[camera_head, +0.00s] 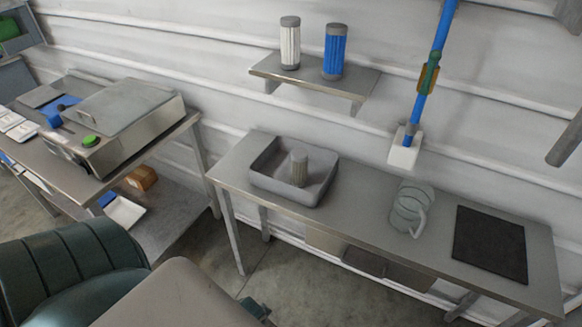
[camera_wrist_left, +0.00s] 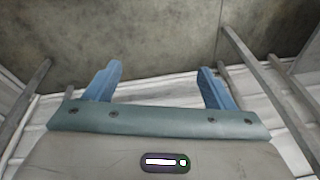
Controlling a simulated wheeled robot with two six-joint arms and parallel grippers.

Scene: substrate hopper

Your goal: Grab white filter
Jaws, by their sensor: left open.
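The white filter (camera_head: 290,45) is a pleated cylinder with grey end caps. It stands upright on the wall shelf (camera_head: 350,90), left of a blue filter (camera_head: 335,52). My left gripper (camera_wrist_left: 158,78) is open in the left wrist view, with its two blue fingers apart and nothing seen between them. In the head view my left arm fills the lower left, well below and apart from the shelf; its fingers are mostly hidden there. No filter shows in the left wrist view. My right gripper is not in view.
A bench (camera_head: 236,170) below the shelf holds a grey tray (camera_head: 262,180) with another filter (camera_head: 299,168) inside, a grey hose-like item (camera_head: 408,208) and a black mat (camera_head: 489,244). A metal table (camera_head: 150,152) stands at left. A blue pipe (camera_head: 432,60) runs down right of the shelf.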

